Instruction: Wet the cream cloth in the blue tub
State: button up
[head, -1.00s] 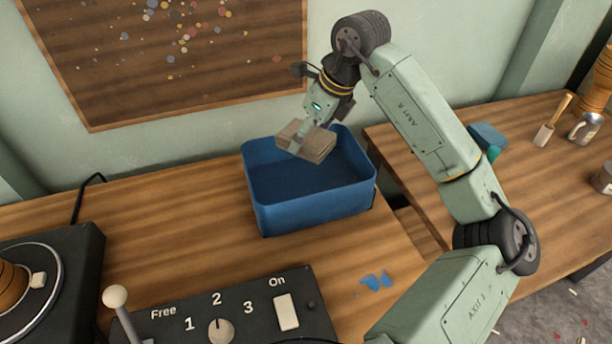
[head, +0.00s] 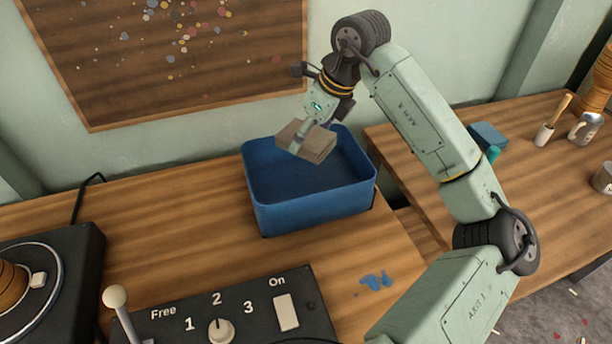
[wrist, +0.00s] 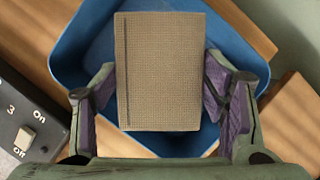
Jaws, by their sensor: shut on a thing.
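The blue tub (head: 315,210) stands on the wooden bench in the middle of the head view. It also shows behind the cloth in the wrist view (wrist: 75,55). A folded cloth (head: 318,146), brownish-beige in this light, is held over the tub's far part. In the wrist view the cloth (wrist: 160,70) is a flat block with a dark line along its left edge. My gripper (head: 305,145) is shut on the cloth, with purple-padded fingers on either side of it in the wrist view (wrist: 162,105). The tub's floor looks dark blue; I cannot tell how much water it holds.
A control panel (head: 250,312) with a knob and switch lies at the front. A dark turntable-like machine (head: 60,270) stands at left. Blue splotches (head: 375,281) mark the bench. A second bench at right holds a blue block (head: 488,135), a brush (head: 550,125) and a metal mug (head: 587,127).

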aim_at(308, 135)
jog(key=shift+r+p, duration=0.9)
jog(key=shift+r, duration=1.15)
